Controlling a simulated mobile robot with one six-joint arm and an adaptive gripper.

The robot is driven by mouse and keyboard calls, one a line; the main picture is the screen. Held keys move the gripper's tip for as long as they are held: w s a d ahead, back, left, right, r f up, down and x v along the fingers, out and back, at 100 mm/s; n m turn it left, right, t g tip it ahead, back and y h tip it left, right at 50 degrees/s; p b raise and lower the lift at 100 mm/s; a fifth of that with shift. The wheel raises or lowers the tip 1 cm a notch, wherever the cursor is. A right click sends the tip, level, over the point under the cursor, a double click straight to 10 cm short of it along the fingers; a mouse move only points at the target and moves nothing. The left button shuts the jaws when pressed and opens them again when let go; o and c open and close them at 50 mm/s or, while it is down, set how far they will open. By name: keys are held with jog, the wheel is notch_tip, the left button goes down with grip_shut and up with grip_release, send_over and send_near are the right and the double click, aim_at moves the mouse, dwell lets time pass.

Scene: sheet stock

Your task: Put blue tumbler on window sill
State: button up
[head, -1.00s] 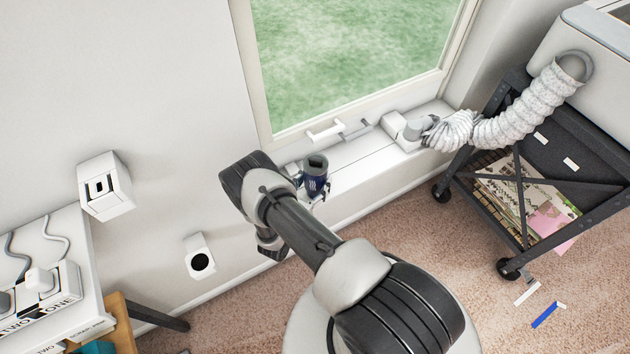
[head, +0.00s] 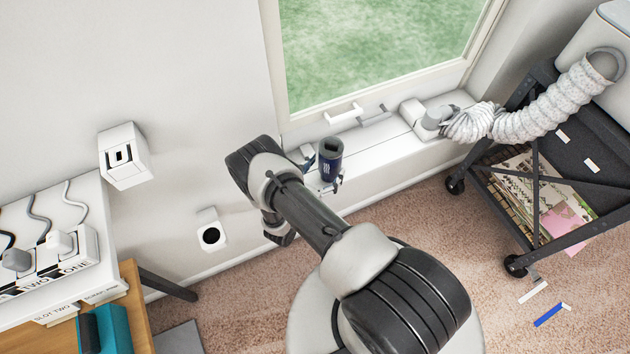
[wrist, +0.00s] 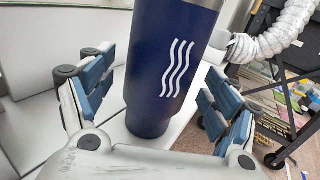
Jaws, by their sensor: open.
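The blue tumbler (head: 330,158) stands upright on the white window sill (head: 382,148), near its left end. In the wrist view the tumbler (wrist: 168,65) is dark blue with white wavy lines, and its base rests on the white sill surface. My gripper (head: 322,172) is at the sill beside the tumbler. In the wrist view my gripper (wrist: 160,105) has its two blue-padded fingers spread on either side of the tumbler, with gaps between the pads and its wall. My arm hides part of the sill's left end.
A window handle (head: 343,113) is above the sill. A white hose (head: 535,112) runs from a fitting on the sill's right end to a machine on a black cart (head: 570,150). A desk with a white socket strip (head: 50,262) is at left. Carpet lies below.

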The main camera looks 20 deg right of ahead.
jog(key=p+v, duration=0.1)
jog(key=v, duration=0.8)
notch_tip(320, 180, up, 27)
jog(key=s+d+m+g+y, duration=0.1)
jog(key=d+m+g+y, duration=0.15)
jog(key=m+g, duration=1)
jog(key=s+a+r+m+t+y, duration=0.3)
jog(key=s+r+m+y, duration=0.3)
jog(key=s+r, duration=0.3)
jog(key=s+a+r+m+t+y, duration=0.3)
jog(key=s+r+m+y, duration=0.3)
jog(key=s+r, duration=0.3)
jog(key=shift+s+a+r+t, duration=0.3)
jog(key=shift+r+t, duration=0.35)
jog(key=shift+r, duration=0.1)
jog(key=shift+y, duration=0.25)
